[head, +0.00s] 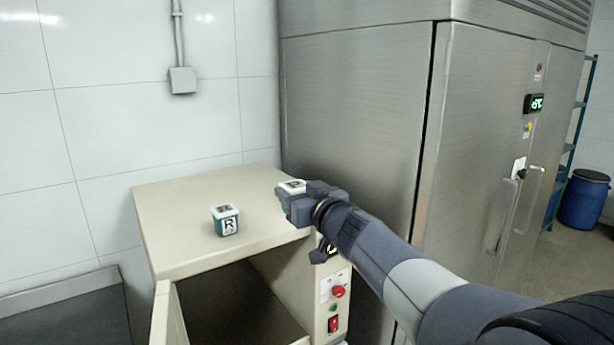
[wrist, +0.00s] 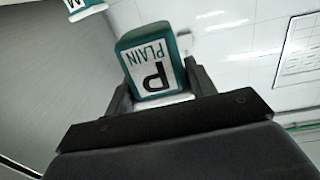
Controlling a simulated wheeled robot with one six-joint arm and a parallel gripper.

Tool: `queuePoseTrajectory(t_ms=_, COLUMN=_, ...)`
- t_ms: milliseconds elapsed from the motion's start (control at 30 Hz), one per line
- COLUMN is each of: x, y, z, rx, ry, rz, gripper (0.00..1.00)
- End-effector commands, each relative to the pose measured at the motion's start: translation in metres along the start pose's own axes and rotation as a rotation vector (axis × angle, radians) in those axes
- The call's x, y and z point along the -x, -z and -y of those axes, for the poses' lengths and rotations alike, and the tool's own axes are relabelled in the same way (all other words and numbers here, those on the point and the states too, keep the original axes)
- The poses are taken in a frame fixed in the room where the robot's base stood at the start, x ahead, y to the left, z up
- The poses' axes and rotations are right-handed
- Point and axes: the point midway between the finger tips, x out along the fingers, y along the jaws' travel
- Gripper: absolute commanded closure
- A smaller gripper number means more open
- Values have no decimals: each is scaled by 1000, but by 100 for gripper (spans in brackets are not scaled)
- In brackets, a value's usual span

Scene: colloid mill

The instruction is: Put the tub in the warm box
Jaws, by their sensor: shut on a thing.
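My gripper (head: 296,205) is shut on a tub with a white lid (head: 291,185), held at the right side of the cream cabinet's top. In the wrist view the held tub (wrist: 152,62) is teal with a white label reading "P PLAIN", upside down in the picture, between both fingers. I cannot tell whether it touches the cabinet top. The cream cabinet (head: 175,200), which may be the warm box, has an open front and a dark inside. Its door (head: 168,315) stands open at the left.
A red knob (head: 338,291) and a red switch (head: 333,324) are on the cabinet's front right. A large steel unit (head: 355,110) with a green display (head: 535,103) stands behind, at the right.

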Motion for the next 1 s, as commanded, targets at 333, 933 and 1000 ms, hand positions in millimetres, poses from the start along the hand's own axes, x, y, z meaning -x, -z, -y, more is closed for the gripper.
queuePoseTrajectory(t_ms=333, x=-11, y=-68, z=-1, rx=-5, ry=59, rz=5, gripper=79)
queuePoseTrajectory(t_ms=933, x=52, y=-303, z=-58, rx=-8, ry=-140, rz=14, gripper=79)
queuePoseTrajectory(t_ms=1000, x=71, y=-325, z=-69, rx=-7, ry=-214, rz=13, gripper=79)
